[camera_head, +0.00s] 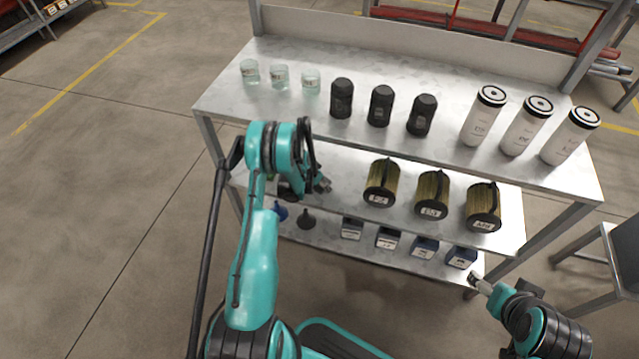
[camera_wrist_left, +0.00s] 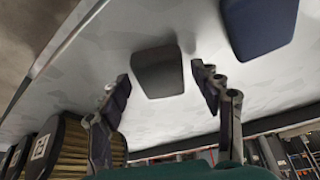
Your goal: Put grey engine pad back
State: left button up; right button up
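In the left wrist view a dark grey pad (camera_wrist_left: 157,70) with rounded corners rests on a pale metal shelf surface (camera_wrist_left: 90,75). A dark blue pad (camera_wrist_left: 258,25) of similar shape lies beside it to the right. My left gripper (camera_wrist_left: 163,92) is open and empty, its two fingers apart on either side of the grey pad's near edge; I cannot tell whether they touch it. In the head view my left gripper (camera_head: 322,185) is at the middle shelf, left of the gold canisters, and my arm hides the pads. My right gripper (camera_head: 477,282) is low at the right, its fingers too small to read.
The metal rack (camera_head: 225,95) holds glass jars (camera_head: 280,77), black bottles (camera_head: 381,106) and white cylinders (camera_head: 527,125) on top. Gold canisters (camera_head: 432,194) stand on the middle shelf. Floor at left is clear.

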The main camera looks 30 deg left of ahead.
pick_arm(q)
jog(key=p+v, duration=0.4)
jog(key=v, duration=0.8)
jog(key=shift+r, duration=0.2)
